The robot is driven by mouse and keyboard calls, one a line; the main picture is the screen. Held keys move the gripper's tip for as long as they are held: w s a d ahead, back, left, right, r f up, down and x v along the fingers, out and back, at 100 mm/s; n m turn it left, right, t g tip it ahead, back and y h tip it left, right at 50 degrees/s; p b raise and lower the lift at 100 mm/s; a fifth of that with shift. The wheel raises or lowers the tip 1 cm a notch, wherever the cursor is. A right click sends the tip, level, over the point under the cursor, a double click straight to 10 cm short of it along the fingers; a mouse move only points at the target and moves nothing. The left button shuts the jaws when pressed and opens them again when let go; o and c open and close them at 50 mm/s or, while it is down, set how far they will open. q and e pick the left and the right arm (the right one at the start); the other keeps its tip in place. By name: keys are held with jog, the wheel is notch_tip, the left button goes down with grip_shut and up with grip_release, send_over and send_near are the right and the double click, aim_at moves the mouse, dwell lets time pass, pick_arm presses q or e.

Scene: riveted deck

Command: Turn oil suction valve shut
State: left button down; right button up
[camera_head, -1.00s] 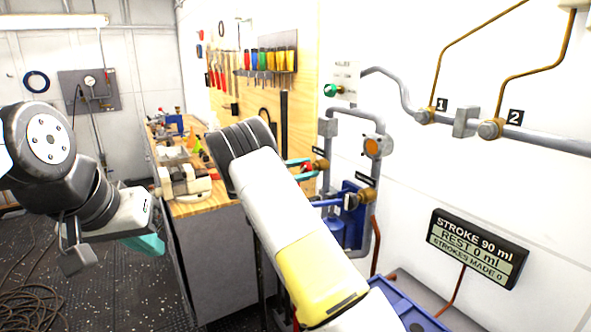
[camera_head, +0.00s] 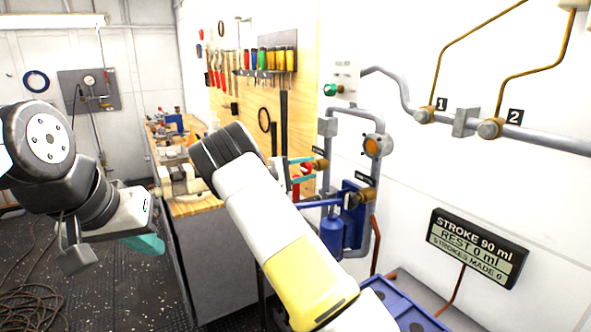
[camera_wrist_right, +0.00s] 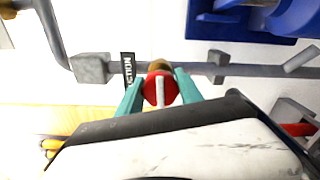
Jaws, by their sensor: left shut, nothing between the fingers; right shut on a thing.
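The suction valve is a red handle (camera_wrist_right: 161,88) on a brass body (camera_wrist_right: 159,66) on a grey pipe, beside a black label partly reading "CTION" in the right wrist view. In the head view its brass body (camera_head: 320,165) shows on the left pipe, with the red handle (camera_head: 306,168) partly covered by my gripper. The teal fingers of my right gripper (camera_wrist_right: 160,84) lie on both sides of the red handle, shut on it. My left gripper (camera_head: 144,244) is shut and empty, hanging low at the left, far from the valve.
A blue hand pump (camera_head: 333,235) and a second brass valve (camera_head: 366,196) stand just right of and below the suction valve. The workbench (camera_head: 205,205) with tools is behind my right arm. A blue crate (camera_head: 400,305) is at the lower right. A sign (camera_head: 478,248) reads "REST 0 ml".

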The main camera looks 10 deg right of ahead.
jog(key=shift+f+m, duration=0.1)
jog(key=shift+m, duration=0.3)
jog(key=o, duration=1.4)
jog(key=v, duration=0.8)
